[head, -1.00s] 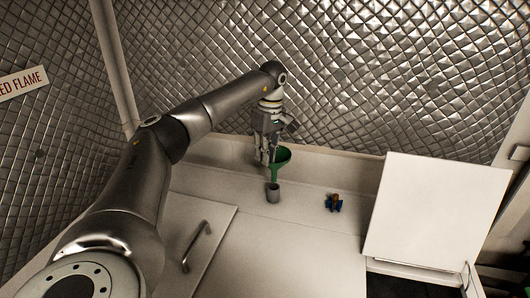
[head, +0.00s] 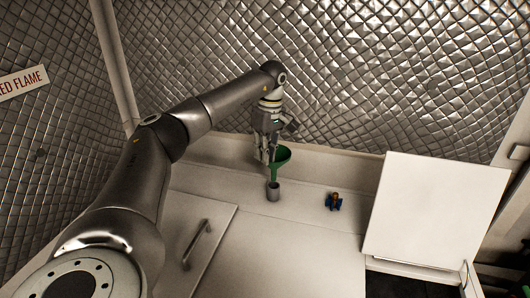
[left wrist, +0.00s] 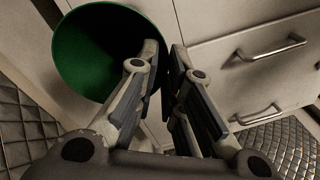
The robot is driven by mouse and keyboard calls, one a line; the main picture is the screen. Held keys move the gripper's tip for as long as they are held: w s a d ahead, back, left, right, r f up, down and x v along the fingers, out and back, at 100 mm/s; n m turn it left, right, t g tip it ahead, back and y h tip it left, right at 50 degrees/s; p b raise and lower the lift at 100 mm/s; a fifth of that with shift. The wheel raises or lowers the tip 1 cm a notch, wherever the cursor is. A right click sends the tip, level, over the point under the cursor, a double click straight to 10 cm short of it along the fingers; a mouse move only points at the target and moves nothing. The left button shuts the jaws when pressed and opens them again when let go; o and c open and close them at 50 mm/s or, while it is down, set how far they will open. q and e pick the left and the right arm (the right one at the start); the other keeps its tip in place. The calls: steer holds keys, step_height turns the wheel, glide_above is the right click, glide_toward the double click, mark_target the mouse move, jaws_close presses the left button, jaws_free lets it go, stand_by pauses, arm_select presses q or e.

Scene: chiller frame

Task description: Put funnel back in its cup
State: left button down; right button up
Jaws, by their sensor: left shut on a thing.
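The green funnel (head: 281,157) is upright in the head view, with its spout end at the mouth of the small grey cup (head: 273,192). I cannot tell whether the spout is inside the cup or just above it. My left gripper (head: 267,158) is shut on the funnel's rim at its left side. In the left wrist view the funnel (left wrist: 95,50) fills the upper left, and the left gripper's fingers (left wrist: 165,70) are at its rim. The cup is hidden in that view. My right gripper is not in view.
An open white lid (head: 435,210) stands up at the right. A door with a handle (head: 197,244) is at the front left. The quilted metal wall is behind.

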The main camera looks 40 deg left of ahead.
arm_select(q)
steer(key=shift+f, duration=0.4)
steer(key=shift+f+b, duration=0.35)
steer(key=shift+f, duration=0.3)
steer(key=shift+f+b, duration=0.9)
steer(key=shift+f, duration=1.6)
steer(key=c, duration=1.5)
jaws_free()
steer(key=shift+o, duration=0.2)
